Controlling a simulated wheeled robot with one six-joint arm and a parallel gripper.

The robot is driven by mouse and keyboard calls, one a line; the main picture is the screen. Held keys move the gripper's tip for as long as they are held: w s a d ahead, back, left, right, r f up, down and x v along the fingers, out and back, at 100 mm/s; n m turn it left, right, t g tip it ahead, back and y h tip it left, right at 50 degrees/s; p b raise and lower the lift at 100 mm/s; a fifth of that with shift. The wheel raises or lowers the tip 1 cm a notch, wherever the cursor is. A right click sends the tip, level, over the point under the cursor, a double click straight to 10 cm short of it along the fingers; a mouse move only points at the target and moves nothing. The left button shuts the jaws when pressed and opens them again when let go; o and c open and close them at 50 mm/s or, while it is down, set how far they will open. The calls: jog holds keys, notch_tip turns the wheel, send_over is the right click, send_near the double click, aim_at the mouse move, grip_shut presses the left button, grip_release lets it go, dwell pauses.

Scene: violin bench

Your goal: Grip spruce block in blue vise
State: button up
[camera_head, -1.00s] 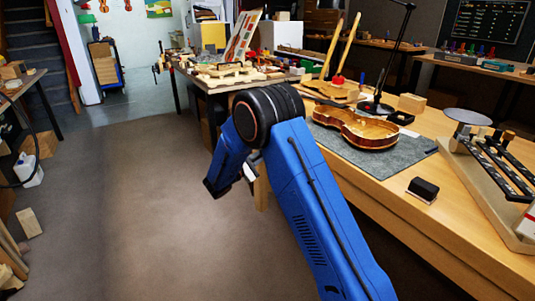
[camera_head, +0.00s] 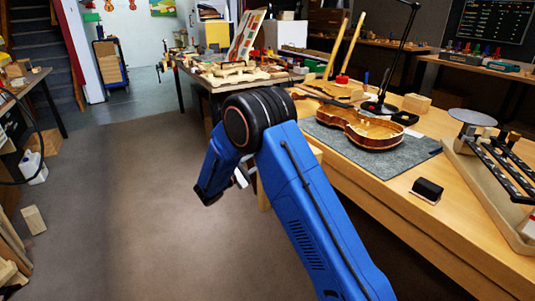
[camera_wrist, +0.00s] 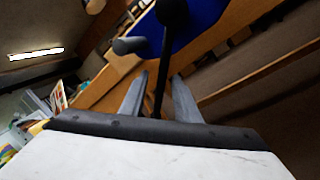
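In the wrist view, my gripper (camera_wrist: 160,76) has its two grey fingers apart with nothing held between them. A blue body with a black hub, which looks like the blue vise (camera_wrist: 203,14), is beyond the fingers at the bench edge. Its black bar runs down in line with the finger gap; I cannot tell whether it touches. In the head view my gripper (camera_head: 240,178) hangs left of the bench corner, and my arm hides the vise. A pale wooden block (camera_head: 416,103) stands on the bench at the back; I cannot tell whether it is the spruce block.
The wooden bench (camera_head: 445,225) carries a violin body (camera_head: 362,129) on a grey mat (camera_head: 405,157), a black lamp (camera_head: 378,107) and a black block (camera_head: 427,190). A cluttered second table (camera_head: 215,85) stands behind. The floor left of my arm is open, with wood pieces at the far left.

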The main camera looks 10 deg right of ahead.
jog(key=v, duration=1.2)
jog(key=shift+a, duration=0.2)
jog(key=shift+s, duration=0.15)
